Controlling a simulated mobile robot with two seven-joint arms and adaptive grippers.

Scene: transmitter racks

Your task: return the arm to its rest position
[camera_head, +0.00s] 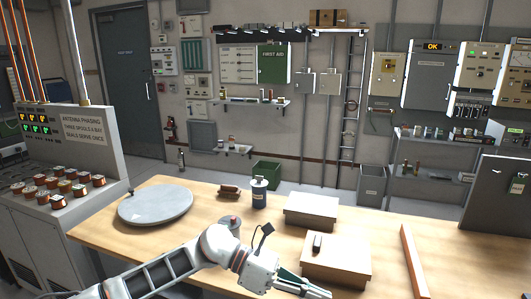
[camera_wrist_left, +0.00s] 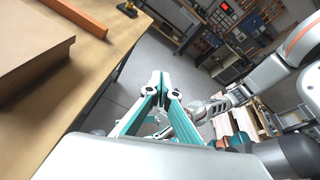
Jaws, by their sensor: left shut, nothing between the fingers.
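My left arm comes in from the left across the front of the wooden table (camera_head: 150,228). Its left gripper (camera_head: 322,293) is low in the head view, in front of the larger cardboard box (camera_head: 338,262). In the left wrist view the fingers of this gripper (camera_wrist_left: 160,80) come together at the tips, with nothing held between them. They point past the table edge, over the grey floor.
A grey round plate (camera_head: 155,204), a blue canister (camera_head: 259,195), a second box (camera_head: 310,211) and an orange bar (camera_head: 414,262) are on the table. A console with several spools (camera_head: 58,188) stands left. The floor (camera_wrist_left: 125,85) beside the table looks clear.

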